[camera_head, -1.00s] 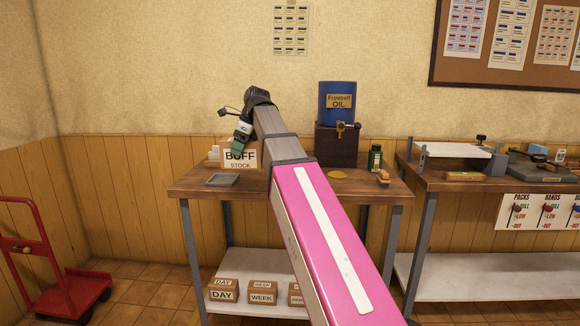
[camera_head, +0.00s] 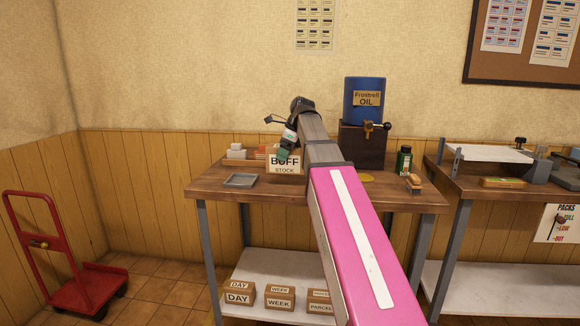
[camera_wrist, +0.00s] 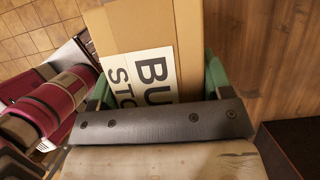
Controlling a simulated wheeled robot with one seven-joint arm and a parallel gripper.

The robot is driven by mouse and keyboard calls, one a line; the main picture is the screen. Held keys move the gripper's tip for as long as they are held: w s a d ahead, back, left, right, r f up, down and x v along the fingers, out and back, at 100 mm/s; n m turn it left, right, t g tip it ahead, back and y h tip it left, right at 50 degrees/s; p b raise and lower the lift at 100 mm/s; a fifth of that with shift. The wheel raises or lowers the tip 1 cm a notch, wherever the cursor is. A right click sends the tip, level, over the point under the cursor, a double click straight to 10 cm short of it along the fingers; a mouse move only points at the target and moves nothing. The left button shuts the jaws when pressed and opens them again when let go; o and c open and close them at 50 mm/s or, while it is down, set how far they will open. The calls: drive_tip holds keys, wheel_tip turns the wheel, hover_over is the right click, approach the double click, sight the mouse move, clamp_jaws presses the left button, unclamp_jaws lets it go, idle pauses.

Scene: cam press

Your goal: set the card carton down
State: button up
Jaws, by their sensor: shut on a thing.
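The card carton, labelled BUFF STOCK (camera_head: 285,165), is at the left part of the wooden bench (camera_head: 225,195), below my gripper (camera_head: 286,150). In the wrist view the brown carton (camera_wrist: 125,28) lies between the green jaws of my gripper (camera_wrist: 158,88), which is shut on it. Its white label shows only in part there. I cannot tell whether the carton's underside touches the bench top; bench wood (camera_wrist: 270,60) shows beside it in the wrist view.
A grey tray (camera_head: 240,181) and pale stacks (camera_head: 237,152) sit to the left. A blue oil drum (camera_head: 365,98) on a dark box (camera_head: 361,146), a green bottle (camera_head: 404,160) and a brush (camera_head: 414,183) stand right. Boxes fill part of the lower shelf. A red trolley (camera_head: 70,280) stands left.

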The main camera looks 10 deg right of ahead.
sight(289, 165)
drive_tip(key=shift+w+d+f, duration=0.15)
drive_tip(key=shift+d+f, duration=0.2)
drive_tip(key=shift+d, duration=0.2)
drive_tip(key=shift+w+d+f, duration=0.1)
drive_tip(key=shift+d+f, duration=0.2)
drive_tip(key=shift+d, duration=0.2)
drive_tip(key=shift+f, duration=2)
drive_tip(key=shift+f, duration=0.15)
drive_tip(key=o, duration=1.4)
drive_tip(key=v, duration=1.2)
